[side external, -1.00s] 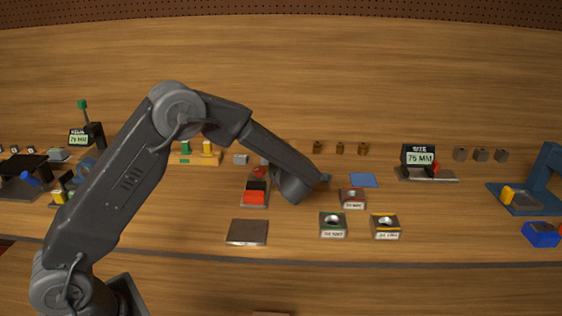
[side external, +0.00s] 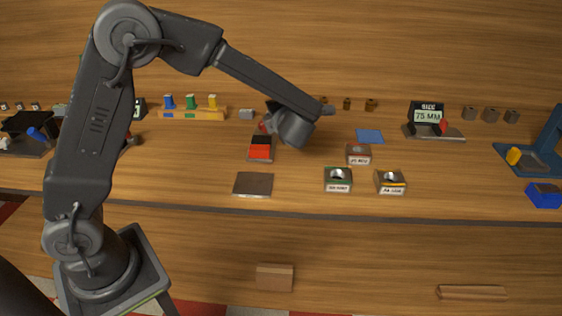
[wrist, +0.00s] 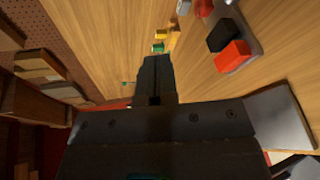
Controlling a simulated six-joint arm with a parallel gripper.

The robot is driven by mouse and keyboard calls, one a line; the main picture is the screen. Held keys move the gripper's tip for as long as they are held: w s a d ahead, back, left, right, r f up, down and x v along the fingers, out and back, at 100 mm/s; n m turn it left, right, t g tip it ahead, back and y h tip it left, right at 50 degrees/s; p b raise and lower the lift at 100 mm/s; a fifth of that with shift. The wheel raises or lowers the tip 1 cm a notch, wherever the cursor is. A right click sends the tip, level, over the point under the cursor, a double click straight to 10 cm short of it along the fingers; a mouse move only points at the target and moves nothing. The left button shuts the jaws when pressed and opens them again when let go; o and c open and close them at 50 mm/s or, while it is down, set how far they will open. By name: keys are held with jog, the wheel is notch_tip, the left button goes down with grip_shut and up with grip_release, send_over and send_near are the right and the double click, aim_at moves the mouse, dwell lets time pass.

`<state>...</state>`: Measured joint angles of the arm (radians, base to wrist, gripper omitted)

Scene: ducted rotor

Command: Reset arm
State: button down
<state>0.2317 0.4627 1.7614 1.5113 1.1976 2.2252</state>
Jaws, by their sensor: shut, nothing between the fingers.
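My gripper shows large in the wrist view (wrist: 155,98), with its two dark fingers together and nothing between them. In the side external view my arm reaches out over the bench, and its wrist end hangs above the area behind the red and black blocks. The fingertips are hard to make out there. The bench top (side external: 210,160) is wood-toned and lies below my arm.
Red block (side external: 260,153) and flat grey plate (side external: 253,184) lie near the wrist. Labelled blocks (side external: 338,178) (side external: 390,181), a display reading 75 MM (side external: 426,115), a blue pad (side external: 369,136) and a blue stand (side external: 545,145) are rightward. Coloured pegs (side external: 190,103) stand left.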

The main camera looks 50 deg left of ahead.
jog(key=s+d+r+n+g+h, duration=0.1)
jog(key=s+r+n+g+h, duration=0.15)
jog(key=s+n, duration=0.65)
jog(key=s+d+r+n+g+h, duration=0.1)
jog(key=s+n+h, duration=0.3)
jog(key=s+n, duration=0.55)
jog(key=s+d+r+n+t+h, duration=0.2)
jog(key=s+d+n+h, duration=0.4)
jog(key=n, duration=1.3)
jog(key=s+d, duration=0.1)
jog(key=s, duration=0.2)
jog(key=shift+d+n+h, duration=0.35)
jog(key=shift+d, duration=0.05)
